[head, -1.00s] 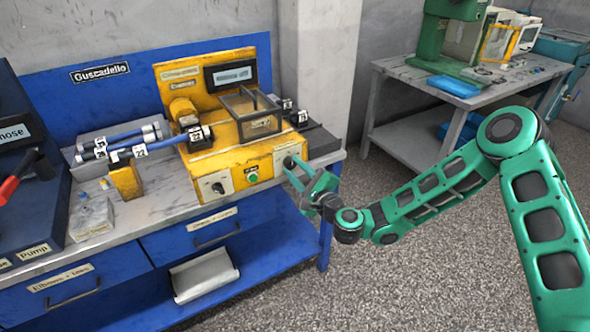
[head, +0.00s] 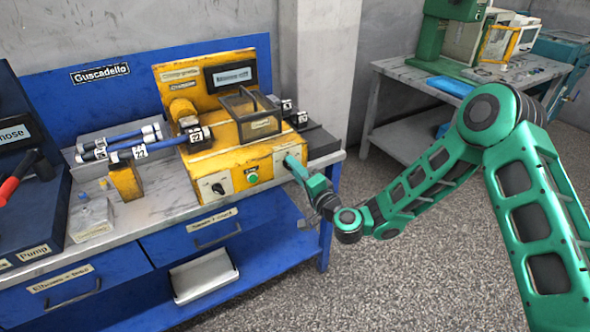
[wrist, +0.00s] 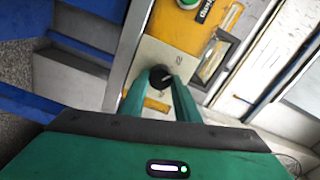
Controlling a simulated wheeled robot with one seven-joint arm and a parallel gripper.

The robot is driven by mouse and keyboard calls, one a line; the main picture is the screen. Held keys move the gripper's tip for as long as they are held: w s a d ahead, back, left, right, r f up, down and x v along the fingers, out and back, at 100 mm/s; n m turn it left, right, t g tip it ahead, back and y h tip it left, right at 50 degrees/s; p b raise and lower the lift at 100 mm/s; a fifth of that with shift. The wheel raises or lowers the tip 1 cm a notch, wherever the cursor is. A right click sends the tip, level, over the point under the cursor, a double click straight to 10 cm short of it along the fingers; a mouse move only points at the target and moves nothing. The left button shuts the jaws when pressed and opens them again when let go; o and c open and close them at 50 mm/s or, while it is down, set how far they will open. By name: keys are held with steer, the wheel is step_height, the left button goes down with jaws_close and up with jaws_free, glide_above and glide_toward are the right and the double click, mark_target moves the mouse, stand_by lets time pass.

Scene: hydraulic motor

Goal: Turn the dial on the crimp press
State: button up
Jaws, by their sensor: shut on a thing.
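The yellow crimp press (head: 218,165) stands on the blue workbench. Its front has a left dial (head: 218,188), a green button (head: 253,178) and a right dial, which my gripper (head: 291,162) hides in the head view. In the wrist view the right dial (wrist: 160,76) is a black knob with a white mark on a pale plate. My gripper (wrist: 160,84) is shut on this knob, one green finger on each side. The green button (wrist: 187,3) shows at the top of the wrist view.
Blue hoses with numbered tags (head: 140,150) lie left of the press. A clear-sided guard box (head: 248,112) sits on the press. A grey table (head: 400,140) with a green machine stands behind at the right. Open floor lies before the bench.

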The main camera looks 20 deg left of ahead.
steer(key=shift+d+f+n, duration=0.1)
steer(key=shift+f+n, duration=0.05)
steer(key=shift+n, duration=1.15)
steer(key=shift+f, duration=0.1)
steer(key=o, duration=1)
steer(key=shift+o, duration=0.2)
steer(key=v, duration=1)
steer(key=shift+d, duration=0.25)
